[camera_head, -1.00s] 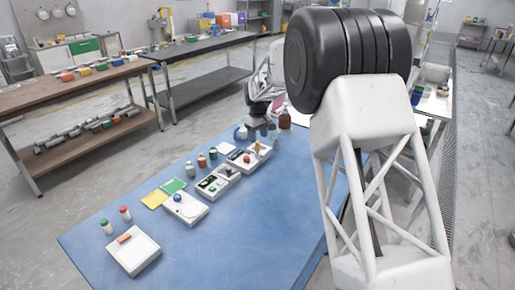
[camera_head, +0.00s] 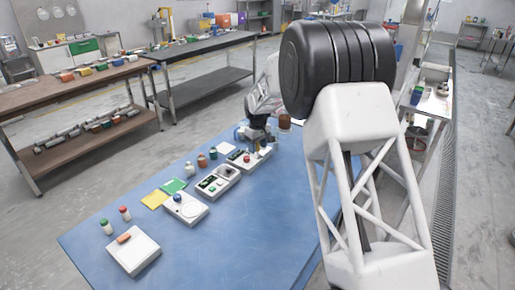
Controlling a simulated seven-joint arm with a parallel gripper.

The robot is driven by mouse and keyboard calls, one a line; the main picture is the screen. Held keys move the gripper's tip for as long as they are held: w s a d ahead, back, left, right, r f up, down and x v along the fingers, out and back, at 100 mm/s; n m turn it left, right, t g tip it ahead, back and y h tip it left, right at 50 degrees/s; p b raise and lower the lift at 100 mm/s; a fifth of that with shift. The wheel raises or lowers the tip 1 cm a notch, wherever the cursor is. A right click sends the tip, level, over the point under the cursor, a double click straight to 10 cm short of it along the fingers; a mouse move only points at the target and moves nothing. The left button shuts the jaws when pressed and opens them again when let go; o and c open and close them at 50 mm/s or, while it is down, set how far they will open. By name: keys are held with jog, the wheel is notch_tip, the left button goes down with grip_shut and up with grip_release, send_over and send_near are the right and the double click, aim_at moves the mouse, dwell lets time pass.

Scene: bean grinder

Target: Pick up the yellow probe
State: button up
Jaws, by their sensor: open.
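My gripper (camera_head: 256,143) is small in view at the far end of the row of white devices. It is open and hangs low over the farthest white device (camera_head: 240,161), which carries a red knob (camera_head: 246,158). The yellow probe, which showed at this device a second ago, is now hidden behind or between the gripper parts. I cannot tell whether the fingers touch it.
Nearer on the blue table (camera_head: 230,230) stand other white devices (camera_head: 186,210), a white box (camera_head: 133,252), yellow (camera_head: 154,200) and green (camera_head: 174,185) cards, and several small bottles (camera_head: 202,160). A brown bottle (camera_head: 284,124) stands behind my gripper. The front right of the table is clear.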

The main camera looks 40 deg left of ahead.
jog(key=shift+f, duration=0.5)
grip_shut()
dwell(0.3)
jog(key=shift+r, duration=0.15)
jog(key=shift+r, duration=0.8)
notch_tip(320, 180, up, 2)
jog(key=s+d+r, duration=0.1)
jog(key=s+d, duration=1)
jog(key=shift+d, duration=0.2)
